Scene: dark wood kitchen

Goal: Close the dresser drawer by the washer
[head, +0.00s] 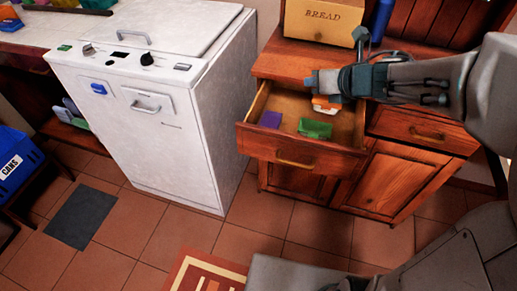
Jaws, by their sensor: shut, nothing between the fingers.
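The dresser (391,180) is reddish-brown wood and stands to the right of the white washer (137,95). Its left drawer (262,147) is pulled out, with a curved handle (295,162) on its front. Inside the drawer lie a purple item (270,119), a green item (314,129) and an orange and white item (325,105). My gripper (312,82) reaches in from the right, above the back part of the open drawer, pointing left. It is shut and holds nothing. It is away from the drawer front, and my arm hides part of the drawer's right rear.
A bread box (324,20) and a blue bottle (382,20) stand on the dresser top. The right drawer (424,131) is shut. A blue crate (17,165) is at far left. A patterned rug (205,274) lies on the tiles, and the floor before the washer is mostly clear.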

